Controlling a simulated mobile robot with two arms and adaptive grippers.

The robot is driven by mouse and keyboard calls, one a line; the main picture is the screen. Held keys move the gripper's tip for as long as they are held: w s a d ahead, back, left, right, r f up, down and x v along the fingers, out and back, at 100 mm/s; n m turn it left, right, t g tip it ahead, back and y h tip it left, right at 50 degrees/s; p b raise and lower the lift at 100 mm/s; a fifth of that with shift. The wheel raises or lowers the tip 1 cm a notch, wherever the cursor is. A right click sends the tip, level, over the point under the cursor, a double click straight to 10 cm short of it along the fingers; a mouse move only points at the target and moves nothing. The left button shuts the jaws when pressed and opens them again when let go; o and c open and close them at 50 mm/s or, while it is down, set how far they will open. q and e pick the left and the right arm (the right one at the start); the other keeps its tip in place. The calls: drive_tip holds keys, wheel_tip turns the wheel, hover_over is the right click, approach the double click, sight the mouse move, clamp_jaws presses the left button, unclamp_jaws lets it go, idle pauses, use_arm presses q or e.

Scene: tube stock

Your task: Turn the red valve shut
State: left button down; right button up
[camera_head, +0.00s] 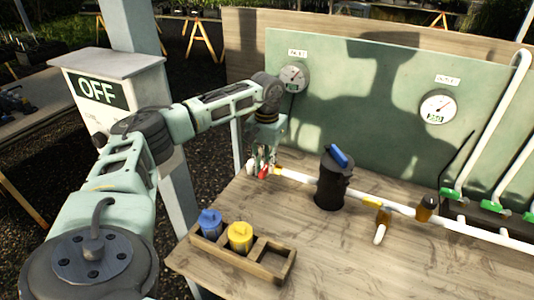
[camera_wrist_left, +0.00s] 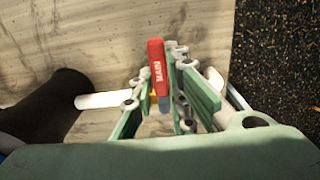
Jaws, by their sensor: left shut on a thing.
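The red valve (camera_wrist_left: 156,66) has a long handle marked MAIN in the left wrist view. In the head view a small red part of the valve (camera_head: 263,173) shows at the left end of the white pipe (camera_head: 300,177). My left gripper (camera_wrist_left: 160,92) points down over the valve and is shut on the red handle, with its fingers on either side. In the head view my left gripper (camera_head: 260,160) hides most of the valve. My right gripper is not in view.
A black canister (camera_head: 332,185) with a blue top handle stands right of the valve. A wooden tray (camera_head: 284,262) at the front holds a blue and a yellow cap. Gauges (camera_head: 438,107) hang on the green back panel (camera_head: 385,90). An OFF sign (camera_head: 97,90) stands left of the bench.

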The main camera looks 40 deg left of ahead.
sight(266, 165)
use_arm(q)
drive_tip(key=c, duration=1.7)
unclamp_jaws()
wheel_tip(266, 165, up, 12)
drive_tip(key=shift+r, duration=0.1)
